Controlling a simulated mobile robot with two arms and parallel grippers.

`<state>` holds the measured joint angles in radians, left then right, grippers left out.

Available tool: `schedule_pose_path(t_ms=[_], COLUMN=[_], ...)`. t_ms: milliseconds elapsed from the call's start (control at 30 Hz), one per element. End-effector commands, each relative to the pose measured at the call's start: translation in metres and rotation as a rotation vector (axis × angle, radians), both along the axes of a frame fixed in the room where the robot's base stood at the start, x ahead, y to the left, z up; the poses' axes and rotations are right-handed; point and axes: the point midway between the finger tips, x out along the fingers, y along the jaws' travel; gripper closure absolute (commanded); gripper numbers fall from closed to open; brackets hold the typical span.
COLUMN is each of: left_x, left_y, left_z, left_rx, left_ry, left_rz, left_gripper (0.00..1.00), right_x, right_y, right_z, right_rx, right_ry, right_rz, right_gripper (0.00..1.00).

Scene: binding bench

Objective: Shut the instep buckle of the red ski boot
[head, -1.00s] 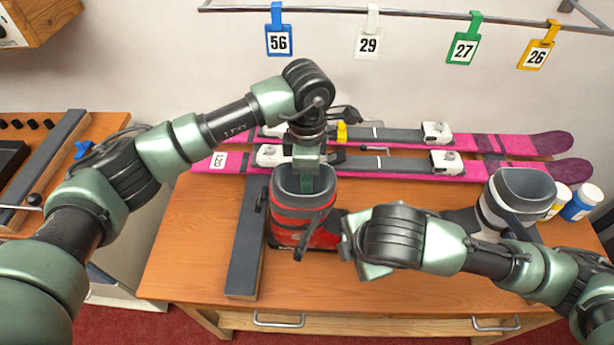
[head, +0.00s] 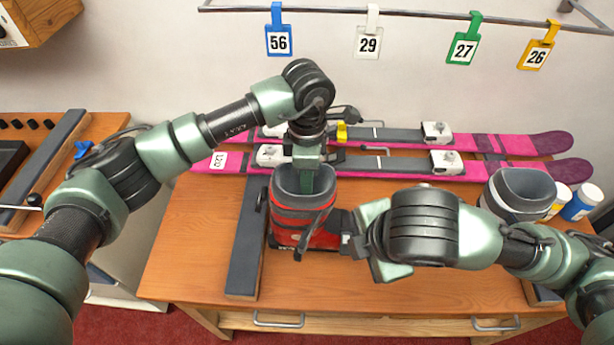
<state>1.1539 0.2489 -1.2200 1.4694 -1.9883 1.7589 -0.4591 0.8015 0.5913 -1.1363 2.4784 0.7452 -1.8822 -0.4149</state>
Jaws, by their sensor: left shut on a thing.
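The red ski boot (head: 288,226) stands upright on the bench, with a grey liner and dark straps. My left gripper (head: 308,182) comes down from above into the boot's top opening and is shut on the boot's cuff. A dark buckle lever or strap (head: 316,232) slants down the boot's right front. It appears to stand off the shell, but I cannot tell which buckle it is. My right gripper (head: 347,238) is at the boot's right side, by its lower part. The wrist partly hides its fingers, and I cannot tell whether they touch the boot.
A grey boot (head: 522,190) stands at the right behind my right arm, beside white and blue bottles (head: 580,203). Pink skis (head: 500,146) lie along the back. A dark-topped bar (head: 246,250) runs left of the red boot. The bench front (head: 330,295) is clear.

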Motion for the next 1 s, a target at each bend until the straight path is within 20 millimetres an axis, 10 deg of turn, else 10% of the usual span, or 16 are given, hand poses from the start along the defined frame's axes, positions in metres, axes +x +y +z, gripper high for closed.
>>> schedule_pose_path(t_ms=[233,267,333,733,1000], left_x=[-0.002,-0.002,-0.001,0.001,0.002], left_y=[0.000,0.000,0.000,0.000,-0.001], left_z=[-0.002,-0.002,-0.002,0.005,0.048], left_rx=[0.001,0.001,0.001,0.000,0.000], left_ry=[0.005,0.005,0.004,-0.002,-0.004], left_rz=[-0.002,-0.002,-0.001,-0.001,-0.001], left_gripper=[1.00,0.75,0.57,0.57,0.57], right_x=[0.000,0.000,0.000,0.000,0.000], right_y=[0.000,0.000,0.000,0.000,0.000], right_z=[0.001,0.001,0.001,-0.003,-0.020], right_rx=[-0.001,-0.001,0.000,0.000,0.000], right_ry=[0.000,0.000,0.000,0.000,0.000], right_rz=[0.000,0.000,0.000,0.000,0.000], right_gripper=[1.00,1.00,1.00,1.00,1.00])
